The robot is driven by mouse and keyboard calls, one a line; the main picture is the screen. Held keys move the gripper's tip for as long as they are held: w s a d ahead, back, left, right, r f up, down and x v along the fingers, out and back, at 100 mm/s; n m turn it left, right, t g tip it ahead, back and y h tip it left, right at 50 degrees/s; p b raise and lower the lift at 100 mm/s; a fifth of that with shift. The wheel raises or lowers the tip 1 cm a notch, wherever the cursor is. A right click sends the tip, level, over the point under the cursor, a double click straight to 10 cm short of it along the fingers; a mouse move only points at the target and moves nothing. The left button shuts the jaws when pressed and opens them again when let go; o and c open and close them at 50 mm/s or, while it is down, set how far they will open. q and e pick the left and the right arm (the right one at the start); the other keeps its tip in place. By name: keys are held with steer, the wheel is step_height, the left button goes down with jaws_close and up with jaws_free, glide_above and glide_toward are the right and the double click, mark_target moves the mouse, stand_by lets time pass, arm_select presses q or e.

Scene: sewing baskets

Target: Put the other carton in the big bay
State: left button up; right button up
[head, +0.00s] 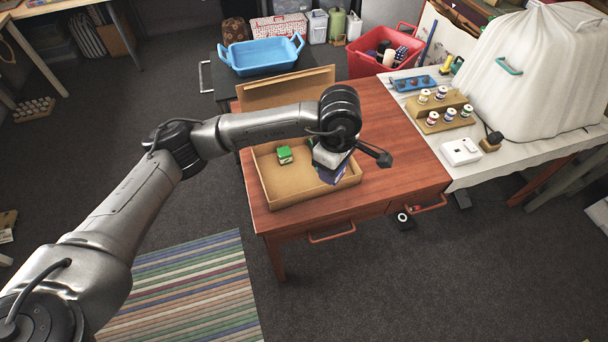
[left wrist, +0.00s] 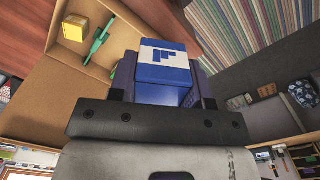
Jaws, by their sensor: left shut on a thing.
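A blue carton with a white band (left wrist: 168,58) is between the fingers of my left gripper (left wrist: 165,88), which is shut on it. In the head view the blue carton (head: 331,175) hangs at the right part of an open cardboard box (head: 300,193); I cannot tell whether it touches the floor of the box. My left wrist hides part of it. A green carton (head: 285,155) lies in the box towards the back left. The left wrist view shows a yellow block (left wrist: 75,27) and a thin green thing (left wrist: 100,40) inside the box. My right gripper is out of view.
The box stands on a red wooden table (head: 390,130), its lid (head: 290,88) raised at the back. A blue tray (head: 262,55) and a red bin (head: 385,52) are behind. A side table on the right holds spools (head: 440,93) and a covered machine (head: 535,70).

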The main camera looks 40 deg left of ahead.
arm_select(q)
step_height(320, 180, down, 9)
steer(key=w+a+n+b, duration=0.2)
steer(key=n+b, duration=0.2)
steer(key=n, duration=1.2)
glide_above(300, 184)
step_height(300, 184, down, 8)
steer(key=shift+a+f+b, duration=0.1)
steer(key=shift+f+b, duration=0.05)
steer(key=shift+b, duration=0.25)
steer(key=shift+f, duration=2)
